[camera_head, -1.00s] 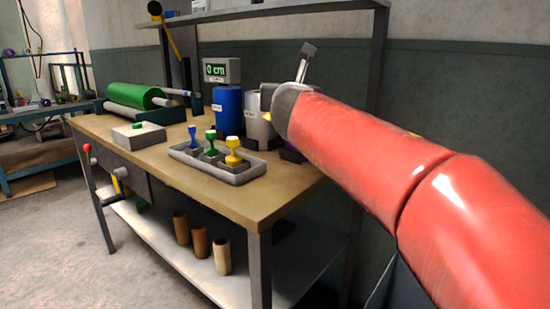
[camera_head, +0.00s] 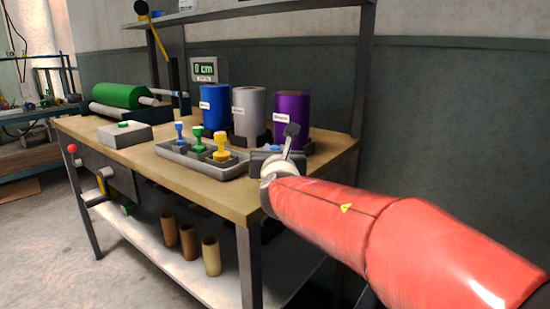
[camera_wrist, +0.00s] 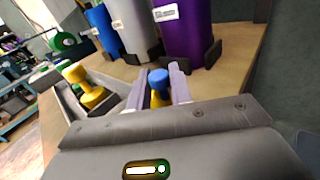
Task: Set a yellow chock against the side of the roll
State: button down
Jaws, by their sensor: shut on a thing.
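My gripper (camera_wrist: 159,72) is shut on a small piece with a yellow body and a round blue top, which I take for the yellow chock (camera_wrist: 157,99). The blue top shows beyond my gripper in the head view. The purple roll (camera_head: 292,116) stands upright at the bench's right end. It also shows in the wrist view (camera_wrist: 190,30), just beyond the fingertips, with dark blocks at its foot. The silver roll (camera_head: 248,110) and blue roll (camera_head: 214,106) stand to its left. A green roll (camera_head: 120,96) lies on a machine at the left. I cannot tell whether the chock touches anything.
A grey tray (camera_head: 172,153) with blue, green and yellow handled pieces lies left of my gripper. A white box (camera_head: 124,136) with a green button stands further left. A shelf post (camera_head: 363,80) rises behind the purple roll. Brown tubes (camera_head: 188,242) stand on the lower shelf.

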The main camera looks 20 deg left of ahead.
jog(key=shift+f, duration=0.15)
jog(key=c, duration=1.3)
grip_release()
jog(key=shift+s, duration=0.1)
jog(key=b+v, duration=0.1)
jog(key=v, duration=1)
jog(key=shift+s+d, duration=0.2)
jog(key=shift+s, duration=0.15)
